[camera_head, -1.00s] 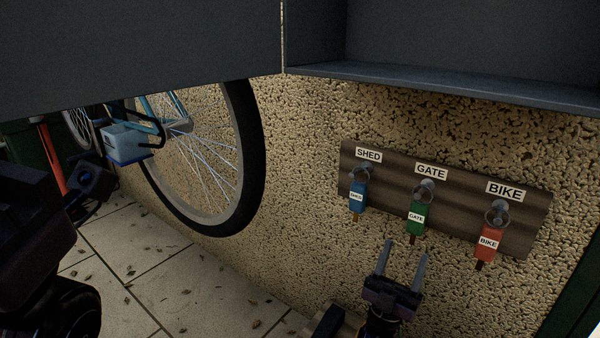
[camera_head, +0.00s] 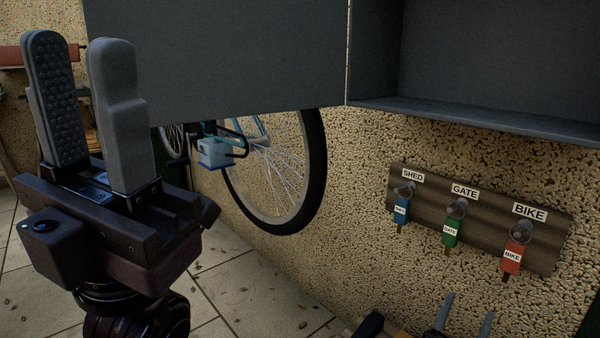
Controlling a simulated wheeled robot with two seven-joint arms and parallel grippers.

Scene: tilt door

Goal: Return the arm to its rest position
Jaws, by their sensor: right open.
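My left gripper (camera_head: 80,50) is large and near in the left of the view. Its fingers point up, apart, with the left finger's studded pad showing and nothing seen between them. My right gripper (camera_head: 466,310) is at the bottom edge, below the key board. Its two fingers point up, open and empty, and the rest of it is cut off by the frame.
Grey panel (camera_head: 220,60) and grey open compartment (camera_head: 470,60) hang above. The key board (camera_head: 480,215) on the pebbled wall holds blue, green and red tagged keys. Paving (camera_head: 250,280) is clear, with scattered leaves.

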